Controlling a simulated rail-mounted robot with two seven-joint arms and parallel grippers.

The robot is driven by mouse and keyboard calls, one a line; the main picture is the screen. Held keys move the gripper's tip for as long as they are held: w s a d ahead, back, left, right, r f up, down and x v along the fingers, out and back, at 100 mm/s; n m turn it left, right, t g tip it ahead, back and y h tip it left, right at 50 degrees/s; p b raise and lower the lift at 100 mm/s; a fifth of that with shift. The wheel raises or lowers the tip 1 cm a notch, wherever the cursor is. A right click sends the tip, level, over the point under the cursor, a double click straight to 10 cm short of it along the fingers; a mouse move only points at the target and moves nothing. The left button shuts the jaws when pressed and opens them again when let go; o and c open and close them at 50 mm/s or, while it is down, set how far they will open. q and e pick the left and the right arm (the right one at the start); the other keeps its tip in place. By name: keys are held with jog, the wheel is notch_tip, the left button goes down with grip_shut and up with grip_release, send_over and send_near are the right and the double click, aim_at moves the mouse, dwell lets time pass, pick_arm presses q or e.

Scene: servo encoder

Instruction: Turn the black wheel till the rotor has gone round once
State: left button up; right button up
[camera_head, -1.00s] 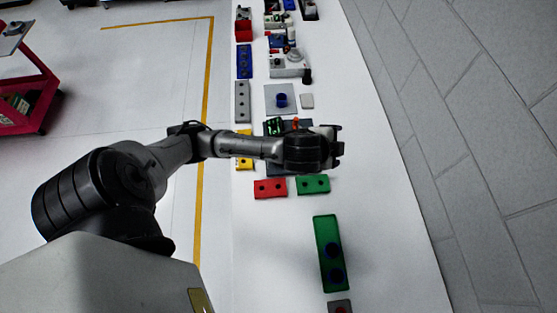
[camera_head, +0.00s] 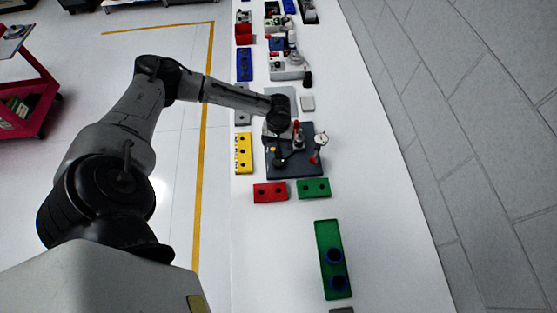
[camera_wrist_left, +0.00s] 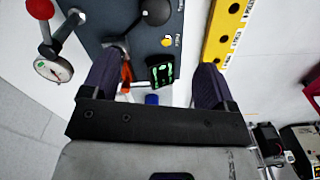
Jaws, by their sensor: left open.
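The device stands on a dark grey plate (camera_head: 309,169) on the white table. A black round part (camera_head: 281,161), which may be the wheel, sits near the plate's front left; it also shows at the top of the left wrist view (camera_wrist_left: 157,12). A round white dial (camera_head: 320,139) stands at the plate's right, with a red ball (camera_head: 314,159) beside it. My left gripper (camera_wrist_left: 155,62) is open and empty, pointing down over the device's back part. A green circuit board (camera_wrist_left: 161,72) and an orange part (camera_wrist_left: 126,76) show between its fingers. I cannot make out the rotor. My right gripper is out of view.
A yellow block (camera_head: 244,154) lies left of the plate. A red block (camera_head: 270,192) and a green block (camera_head: 313,188) lie in front. A long green tray (camera_head: 330,245) is nearer. Several other devices line the table's back. The table's right side is clear.

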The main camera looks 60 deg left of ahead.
aim_at(278, 161)
pick_arm(q)
notch_tip(278, 161, down, 12)
jog(key=n, duration=0.3)
jog(key=shift+w+d+f, duration=0.1)
jog(key=shift+w, duration=0.05)
jog(key=shift+f, duration=0.85)
jog(key=c, duration=0.9)
jog(key=shift+m, duration=0.4)
